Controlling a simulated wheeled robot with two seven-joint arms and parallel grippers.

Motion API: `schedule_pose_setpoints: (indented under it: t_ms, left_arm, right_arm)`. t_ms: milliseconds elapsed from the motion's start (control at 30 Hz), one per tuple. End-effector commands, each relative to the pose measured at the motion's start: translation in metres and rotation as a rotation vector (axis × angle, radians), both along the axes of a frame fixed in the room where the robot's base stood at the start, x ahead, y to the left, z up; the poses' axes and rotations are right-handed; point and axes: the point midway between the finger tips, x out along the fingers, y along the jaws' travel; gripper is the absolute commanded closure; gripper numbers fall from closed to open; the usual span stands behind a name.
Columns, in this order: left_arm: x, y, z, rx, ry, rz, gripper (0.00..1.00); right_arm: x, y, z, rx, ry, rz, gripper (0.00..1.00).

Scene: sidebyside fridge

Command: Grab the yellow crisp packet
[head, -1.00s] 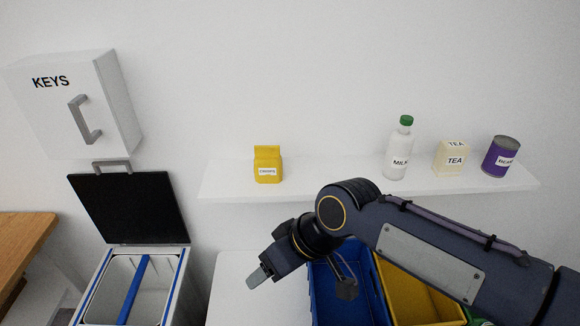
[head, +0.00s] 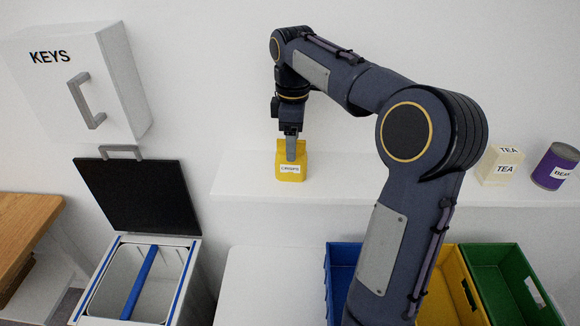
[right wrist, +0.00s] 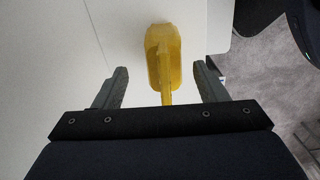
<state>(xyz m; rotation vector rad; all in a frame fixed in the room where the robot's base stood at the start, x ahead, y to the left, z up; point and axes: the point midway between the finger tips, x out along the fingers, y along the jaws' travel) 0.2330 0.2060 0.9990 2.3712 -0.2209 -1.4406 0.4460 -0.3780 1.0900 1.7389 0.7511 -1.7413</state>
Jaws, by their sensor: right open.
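The yellow crisp packet (head: 290,167) stands upright on the white wall shelf, its label facing me. My right gripper (head: 291,150) points down over the packet, its fingers overlapping the packet's upper part in the head view. In the right wrist view the packet (right wrist: 163,62) lies between the two open fingers of the right gripper (right wrist: 163,88), with a gap on each side. The left gripper is not in view.
The shelf (head: 350,180) also holds a tea box (head: 499,166) and a purple can (head: 555,166). Blue (head: 341,255), yellow and green bins stand below. At left are a KEYS cabinet (head: 75,85) and an open-lidded bin (head: 140,275).

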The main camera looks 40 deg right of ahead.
Motion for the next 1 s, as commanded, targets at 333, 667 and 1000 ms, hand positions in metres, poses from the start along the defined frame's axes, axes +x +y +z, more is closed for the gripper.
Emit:
schedule_pose_setpoints:
  t_ms: [333, 667, 1000]
  left_arm:
    - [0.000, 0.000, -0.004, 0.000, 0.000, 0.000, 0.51]
    - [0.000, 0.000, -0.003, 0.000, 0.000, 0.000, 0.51]
    - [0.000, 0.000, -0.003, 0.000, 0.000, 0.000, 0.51]
  right_arm:
    - [-0.003, 0.005, -0.044, 0.001, -0.001, -0.001, 0.34]
    - [-0.003, 0.006, -0.046, 0.001, -0.002, -0.001, 0.45]
    - [-0.003, 0.006, -0.045, 0.001, -0.002, -0.001, 0.83]
